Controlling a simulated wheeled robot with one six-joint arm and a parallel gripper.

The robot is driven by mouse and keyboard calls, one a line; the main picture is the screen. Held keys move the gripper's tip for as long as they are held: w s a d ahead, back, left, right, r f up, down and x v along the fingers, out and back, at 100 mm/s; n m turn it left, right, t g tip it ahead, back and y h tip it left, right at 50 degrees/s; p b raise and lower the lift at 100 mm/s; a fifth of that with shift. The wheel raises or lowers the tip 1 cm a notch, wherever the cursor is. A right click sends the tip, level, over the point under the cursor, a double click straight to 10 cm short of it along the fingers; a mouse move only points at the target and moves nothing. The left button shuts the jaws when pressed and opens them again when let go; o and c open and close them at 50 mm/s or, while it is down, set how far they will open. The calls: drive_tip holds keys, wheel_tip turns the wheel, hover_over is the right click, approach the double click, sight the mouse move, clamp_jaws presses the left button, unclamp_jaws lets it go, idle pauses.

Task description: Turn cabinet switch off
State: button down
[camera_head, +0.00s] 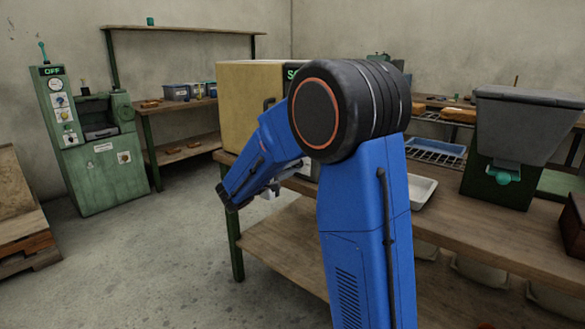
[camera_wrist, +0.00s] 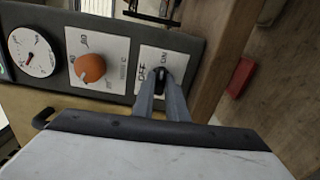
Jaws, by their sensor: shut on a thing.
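The cabinet (camera_head: 250,95) is a yellow box on the workbench in the head view, with its dark front panel mostly hidden by my arm. In the wrist view the dark panel (camera_wrist: 190,48) shows sideways. Its black switch (camera_wrist: 160,74) sits on a white plate with ON and OFF lettering. My gripper (camera_wrist: 162,90) has its two grey fingers shut on the switch lever. Which way the lever points is hard to tell behind the fingertips.
An orange knob (camera_wrist: 91,68) and a round dial (camera_wrist: 33,52) sit beside the switch. A black handle (camera_wrist: 43,116) sticks out nearby. A green machine (camera_head: 90,150) with an OFF display stands at the left. Open floor lies between it and the workbench (camera_head: 480,228).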

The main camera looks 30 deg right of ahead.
drive_tip(key=shift+f+n, duration=0.1)
drive_tip(key=shift+n, duration=8.5)
drive_tip(key=c, duration=1.8)
unclamp_jaws()
drive_tip(key=shift+o, duration=0.2)
drive_tip(key=shift+a, duration=0.1)
drive_tip(key=v, duration=1.7)
drive_tip(key=shift+a, duration=0.15)
drive_tip(key=shift+s, duration=0.1)
